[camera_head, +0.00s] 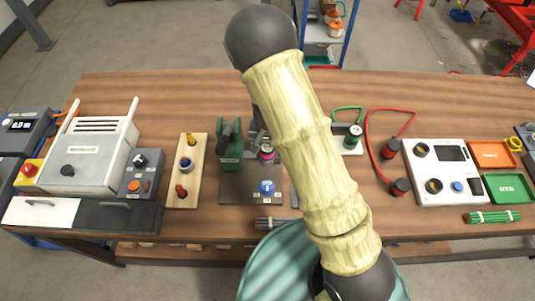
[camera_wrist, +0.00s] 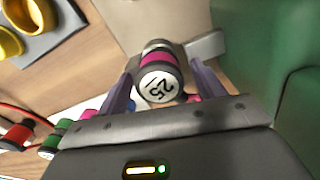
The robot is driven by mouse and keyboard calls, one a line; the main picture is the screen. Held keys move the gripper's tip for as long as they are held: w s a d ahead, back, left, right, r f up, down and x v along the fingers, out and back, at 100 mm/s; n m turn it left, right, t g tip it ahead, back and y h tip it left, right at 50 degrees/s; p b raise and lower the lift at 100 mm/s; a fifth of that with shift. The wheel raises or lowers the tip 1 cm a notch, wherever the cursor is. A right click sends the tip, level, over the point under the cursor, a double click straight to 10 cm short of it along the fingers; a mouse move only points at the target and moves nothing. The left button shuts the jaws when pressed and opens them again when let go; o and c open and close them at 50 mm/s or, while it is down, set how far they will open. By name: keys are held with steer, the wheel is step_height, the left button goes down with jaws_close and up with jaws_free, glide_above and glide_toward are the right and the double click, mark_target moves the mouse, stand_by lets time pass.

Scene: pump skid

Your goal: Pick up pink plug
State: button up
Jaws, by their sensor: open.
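The pink plug (camera_head: 267,153) stands on a dark plate in the head view, just right of a green block-like fixture. In the wrist view the plug (camera_wrist: 158,75) shows a white end cap marked 25, with a pink band and dark rings. My gripper (camera_wrist: 164,72) is open, with one finger on each side of the plug. I cannot tell whether either finger touches it. In the head view my arm covers most of the gripper.
A blue knob (camera_head: 267,187) is in front. A wooden strip with coloured knobs (camera_head: 187,170) lies left; a white panel (camera_head: 445,172) stands right.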

stand_by(0.5)
steer(key=c, duration=1.3)
steer(key=shift+o, duration=0.2)
step_height(320, 180, up, 10)
steer(key=shift+r, duration=0.1)
